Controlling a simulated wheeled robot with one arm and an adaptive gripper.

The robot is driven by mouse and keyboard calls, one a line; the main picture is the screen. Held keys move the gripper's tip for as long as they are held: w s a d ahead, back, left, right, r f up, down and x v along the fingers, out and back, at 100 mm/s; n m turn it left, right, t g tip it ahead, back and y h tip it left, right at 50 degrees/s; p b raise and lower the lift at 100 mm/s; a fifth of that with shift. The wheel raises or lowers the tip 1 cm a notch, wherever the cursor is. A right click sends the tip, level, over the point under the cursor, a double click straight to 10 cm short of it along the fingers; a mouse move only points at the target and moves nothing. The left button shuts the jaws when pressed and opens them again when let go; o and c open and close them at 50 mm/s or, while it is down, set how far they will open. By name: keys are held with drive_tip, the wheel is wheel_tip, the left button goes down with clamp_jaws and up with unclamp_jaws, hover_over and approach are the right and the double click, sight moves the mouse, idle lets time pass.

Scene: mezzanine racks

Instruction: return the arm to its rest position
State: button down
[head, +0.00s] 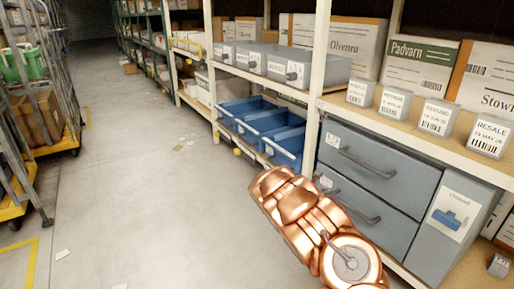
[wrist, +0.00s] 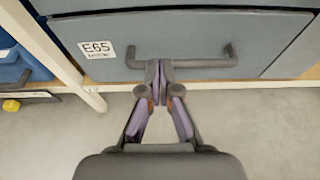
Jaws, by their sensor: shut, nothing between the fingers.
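My arm, copper-coloured, reaches up from the bottom of the head view in front of a grey drawer cabinet (head: 365,185). My gripper (wrist: 159,68) shows in the wrist view with its fingertips together and nothing between them. Its tips overlap the handle (wrist: 205,63) of a closed drawer labelled E65 (wrist: 97,49); I cannot tell whether they touch it. In the head view the gripper's fingers cannot be made out.
Blue bins (head: 284,146) sit on the low shelf left of the cabinet. Small labelled boxes (head: 436,116) stand on the shelf above it. A wheeled cage trolley (head: 37,117) stands at the left. The grey aisle floor (head: 140,200) is mostly clear, with scattered paper scraps.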

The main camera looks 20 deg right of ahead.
drive_tip(key=s+a+r+m+g+y+p, duration=0.1)
drive_tip(key=s+a+r+m+g+p, duration=0.15)
drive_tip(key=s+r+m+p, duration=0.6)
drive_tip(key=s+a+r+g+y+p, duration=0.1)
drive_tip(key=s+a+r+p, duration=0.3)
drive_tip(key=r, duration=0.9)
drive_tip(key=s+a+r+m+g+p, duration=0.1)
drive_tip(key=s+r+m+g+p, duration=0.2)
drive_tip(key=s+r, duration=0.6)
drive_tip(key=s+a+r+m+t+y+p, duration=0.1)
drive_tip(key=s+a+r+y+p, duration=0.3)
drive_tip(key=a, duration=0.8)
drive_tip(key=s+a+r+m+y+p, duration=0.4)
drive_tip(key=s+a+r+p, duration=0.4)
drive_tip(key=a, duration=0.4)
drive_tip(key=s+a+r+m+t+y+p, duration=0.1)
drive_tip(key=s+a+r+m+y+p, duration=0.2)
drive_tip(key=a, duration=0.9)
drive_tip(key=s+r+y+p, duration=0.1)
drive_tip(key=s+r+p, duration=0.2)
drive_tip(key=s+p, duration=0.1)
drive_tip(key=shift+s+a+r+t, duration=0.15)
drive_tip(key=shift+s+r+t, duration=0.15)
drive_tip(key=shift+s, duration=0.55)
